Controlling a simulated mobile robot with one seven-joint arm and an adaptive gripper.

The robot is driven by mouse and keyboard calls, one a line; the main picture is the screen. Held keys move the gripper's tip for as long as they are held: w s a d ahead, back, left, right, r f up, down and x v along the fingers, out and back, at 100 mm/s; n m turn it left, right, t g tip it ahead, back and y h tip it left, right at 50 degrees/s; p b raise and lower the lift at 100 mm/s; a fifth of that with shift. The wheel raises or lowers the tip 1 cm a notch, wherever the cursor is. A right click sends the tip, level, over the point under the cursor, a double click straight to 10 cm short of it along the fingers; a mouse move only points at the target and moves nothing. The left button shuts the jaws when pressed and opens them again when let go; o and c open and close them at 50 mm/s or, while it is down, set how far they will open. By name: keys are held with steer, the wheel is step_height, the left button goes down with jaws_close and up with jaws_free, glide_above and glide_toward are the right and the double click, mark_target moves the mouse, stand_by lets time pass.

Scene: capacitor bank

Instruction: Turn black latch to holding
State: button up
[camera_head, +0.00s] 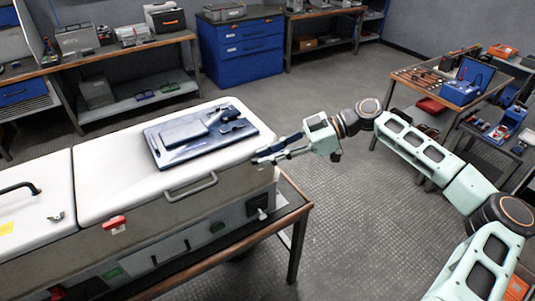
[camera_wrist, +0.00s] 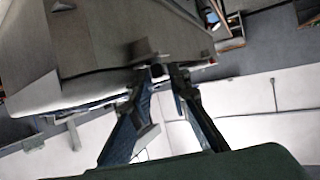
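My gripper (camera_head: 258,157) reaches in from the right to the right end of the white-lidded box, near the lid's corner. In the wrist view its two fingers (camera_wrist: 165,72) are angled towards each other with a narrow gap between the tips. A small dark grey piece (camera_wrist: 150,59) sticks out from the panel edge right at the fingertips. I cannot tell whether it is the black latch or whether the fingers touch it. In the head view a small dark fitting (camera_head: 262,213) sits low on the box's right end. A red latch (camera_head: 114,223) is on the front.
A dark blue board (camera_head: 170,153) with a tool on it lies on the right lid (camera_head: 100,190). A grey handle (camera_head: 191,188) projects from the box front. The box rests on a wood-edged bench (camera_head: 296,210). A tool table (camera_head: 432,93) stands at right. The middle floor is clear.

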steer(key=shift+a+f, duration=0.1)
steer(key=shift+a, duration=0.1)
jaws_close()
